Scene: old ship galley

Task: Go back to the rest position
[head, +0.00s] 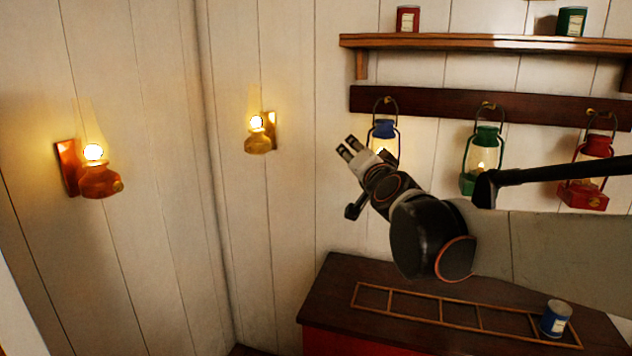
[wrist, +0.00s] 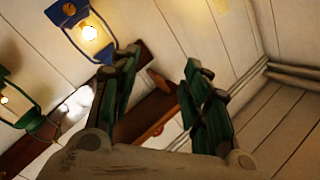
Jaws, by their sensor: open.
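My gripper (head: 350,148) is raised in front of the white plank wall, at the left end of the hook rail in the head view. Its two fingers are apart with nothing between them; the wrist view shows the open fingers (wrist: 160,95) too. A blue lantern (head: 384,130) hangs on the rail just behind my gripper, its lower part hidden by my arm. In the wrist view the blue lantern (wrist: 75,18) is at the upper left, apart from the fingers. I cannot tell whether my arm touches it in the head view.
A green lantern (head: 487,150) and a red lantern (head: 596,150) hang further right on the rail (head: 440,103). A shelf (head: 480,42) with tins is above. Lit wall lamps are left.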

